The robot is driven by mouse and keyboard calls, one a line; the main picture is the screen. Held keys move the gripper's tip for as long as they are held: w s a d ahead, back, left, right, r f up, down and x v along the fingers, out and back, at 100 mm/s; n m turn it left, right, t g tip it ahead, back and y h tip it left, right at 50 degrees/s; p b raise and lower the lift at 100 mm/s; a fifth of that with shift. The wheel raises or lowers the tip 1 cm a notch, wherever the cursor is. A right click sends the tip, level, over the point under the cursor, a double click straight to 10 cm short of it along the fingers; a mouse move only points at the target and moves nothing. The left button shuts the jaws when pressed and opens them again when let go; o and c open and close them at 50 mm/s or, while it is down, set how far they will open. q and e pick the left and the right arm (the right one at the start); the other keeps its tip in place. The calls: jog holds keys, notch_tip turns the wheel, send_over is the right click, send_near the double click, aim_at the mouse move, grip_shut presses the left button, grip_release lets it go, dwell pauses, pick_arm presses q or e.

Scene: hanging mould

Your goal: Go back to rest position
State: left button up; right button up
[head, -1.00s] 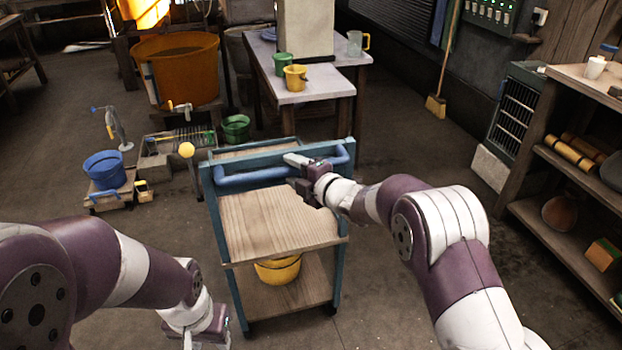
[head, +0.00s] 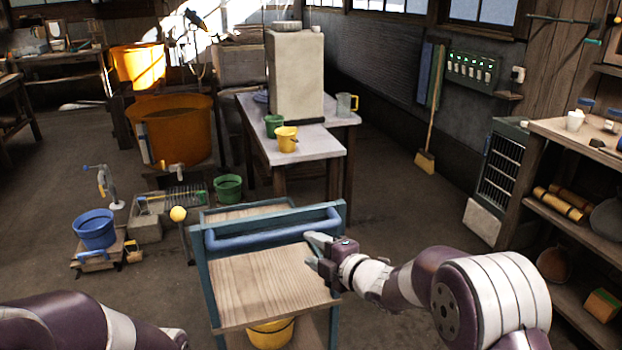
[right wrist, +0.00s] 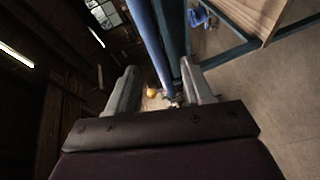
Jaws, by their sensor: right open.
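My right gripper (head: 318,262) is open and empty beside the right end of the blue push handle (head: 265,234) of the wooden cart (head: 270,278). In the right wrist view its two fingers (right wrist: 160,90) stand apart, with the blue handle bar (right wrist: 150,45) running beyond them. I cannot tell whether a finger touches the cart. My left arm shows only in part at the lower left of the head view, and its gripper is out of the picture.
A yellow bucket (head: 270,332) is on the cart's lower shelf. A table (head: 315,143) with a green pot and a yellow pot stands behind the cart. Wooden shelves (head: 570,140) stand at the right. The floor between cart and shelves is clear.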

jog(key=s+d+f+m+g+h, duration=0.5)
jog(key=s+d+f+m+h, duration=0.3)
jog(key=s+d+f+m, duration=0.45)
jog(key=s+d+r+m+g+h, duration=0.1)
jog(key=s+d+m+g, duration=0.15)
jog(key=s+m, duration=0.5)
jog(key=s+d+m+g+h, duration=0.15)
jog(key=s+m+g, duration=0.25)
jog(key=s, duration=0.6)
notch_tip(320, 180, up, 20)
jog(key=p, duration=1.9)
jog(key=shift+w+d+r+t+y, duration=0.15)
jog(key=shift+w+d+t+y, duration=0.1)
jog(key=shift+w+t+y, duration=0.2)
